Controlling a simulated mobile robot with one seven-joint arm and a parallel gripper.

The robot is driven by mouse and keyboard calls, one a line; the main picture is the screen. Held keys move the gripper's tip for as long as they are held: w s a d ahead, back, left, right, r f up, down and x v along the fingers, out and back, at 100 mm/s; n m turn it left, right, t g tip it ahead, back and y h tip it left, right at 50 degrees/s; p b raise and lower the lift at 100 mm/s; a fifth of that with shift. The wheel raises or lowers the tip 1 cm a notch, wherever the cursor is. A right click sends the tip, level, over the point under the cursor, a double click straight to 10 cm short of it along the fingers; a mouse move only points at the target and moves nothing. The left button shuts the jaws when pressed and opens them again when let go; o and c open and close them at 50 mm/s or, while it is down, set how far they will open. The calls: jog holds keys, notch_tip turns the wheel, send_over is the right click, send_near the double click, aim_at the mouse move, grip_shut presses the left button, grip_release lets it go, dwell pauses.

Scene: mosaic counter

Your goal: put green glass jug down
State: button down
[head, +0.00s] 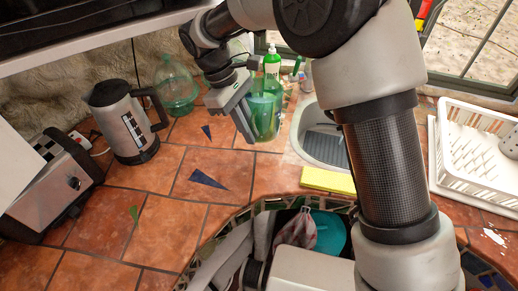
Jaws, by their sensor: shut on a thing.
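The green glass jug (263,115) is at the back of the tiled counter (165,208), just left of the sink. My gripper (244,122) is at the jug's left side and shut on it. The fingers and the arm hide part of the jug. The jug looks upright, with its base close to the tiles. I cannot tell whether it touches them.
A green soap bottle (272,62) stands behind the jug. A rounded green glass vessel (175,88), a kettle (127,122) and a toaster (50,185) stand to the left. The sink (318,146), a yellow sponge (328,180) and a white dish rack (470,150) lie to the right. Tiles in front of the kettle are clear.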

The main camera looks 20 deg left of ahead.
jog(key=shift+a+f+p, duration=0.15)
jog(key=shift+f+p, duration=0.15)
jog(key=shift+f, duration=4.5)
jog(key=shift+f, duration=0.2)
jog(key=c, duration=1.9)
grip_release()
jog(key=shift+s, duration=0.1)
jog(key=shift+o, duration=0.2)
jog(key=shift+r, duration=0.2)
jog(key=v, duration=0.7)
jog(key=shift+r+b, duration=0.2)
jog(key=shift+b, duration=0.1)
